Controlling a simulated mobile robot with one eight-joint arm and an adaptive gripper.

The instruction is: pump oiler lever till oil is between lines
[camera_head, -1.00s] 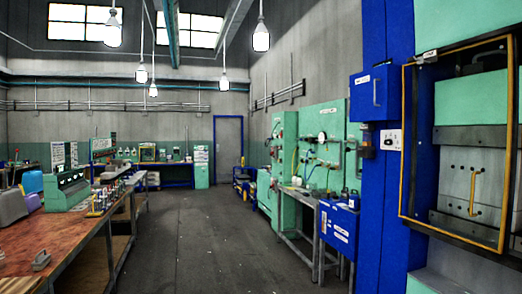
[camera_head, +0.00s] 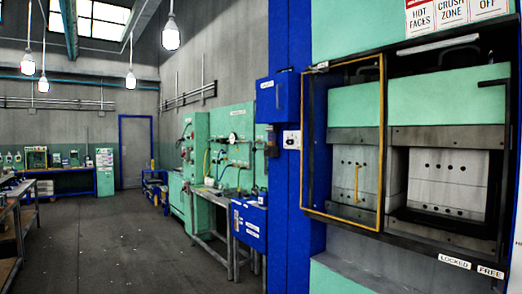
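No part of my gripper shows. I cannot make out an oiler lever or oil lines for certain. A small dark device with an orange part (camera_head: 271,141) hangs on the blue column of the press, below a blue box (camera_head: 278,97); it is too small to tell whether it is the oiler. A white panel with dark round knobs or holes (camera_head: 292,140) is beside it. The press (camera_head: 445,100) is green and blue, with a yellow-framed guard (camera_head: 382,150) over the left part of its opening.
A green panel with hoses and a gauge (camera_head: 237,140) and a blue box on a bench (camera_head: 249,223) stand left of the press. A workbench (camera_head: 18,215) is at the far left edge.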

